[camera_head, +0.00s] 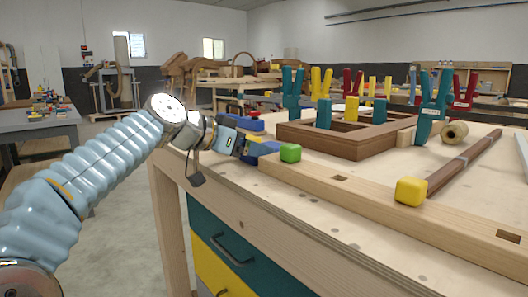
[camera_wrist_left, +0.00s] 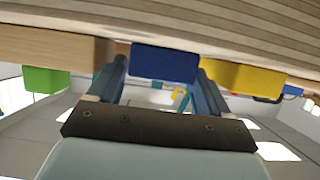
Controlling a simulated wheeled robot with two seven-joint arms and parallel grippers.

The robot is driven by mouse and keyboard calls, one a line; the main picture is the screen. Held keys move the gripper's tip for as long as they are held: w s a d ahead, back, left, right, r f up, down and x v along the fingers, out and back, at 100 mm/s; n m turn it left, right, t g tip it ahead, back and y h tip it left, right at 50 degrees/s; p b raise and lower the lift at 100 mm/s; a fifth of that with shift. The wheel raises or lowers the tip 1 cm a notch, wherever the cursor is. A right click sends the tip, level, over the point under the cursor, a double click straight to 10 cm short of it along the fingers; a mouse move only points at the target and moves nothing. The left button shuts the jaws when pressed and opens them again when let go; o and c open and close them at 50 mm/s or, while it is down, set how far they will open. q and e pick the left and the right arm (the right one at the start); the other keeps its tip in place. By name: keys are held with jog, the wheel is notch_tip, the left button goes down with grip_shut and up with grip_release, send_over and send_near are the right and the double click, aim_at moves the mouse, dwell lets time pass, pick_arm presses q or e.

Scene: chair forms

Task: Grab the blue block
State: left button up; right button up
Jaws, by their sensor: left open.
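The blue block (camera_head: 267,147) lies at the left edge of the workbench in the head view, beside a green block (camera_head: 290,153). My left gripper (camera_head: 252,142) is open and reaches the bench edge from the left in the head view. The fingers partly hide the block there. I cannot tell how far the fingertips extend around it. My right gripper is not in view.
Another yellow block (camera_head: 410,191) sits on the bench's front strip. A wooden tray (camera_head: 335,146) with clamps and blocks stands behind. A wooden spool (camera_head: 454,132) lies at right.

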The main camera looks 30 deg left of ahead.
pick_arm(q)
jog(key=shift+x, duration=0.9)
jog(key=c, duration=0.8)
jog(key=shift+r, duration=0.1)
jog(key=shift+c, duration=0.2)
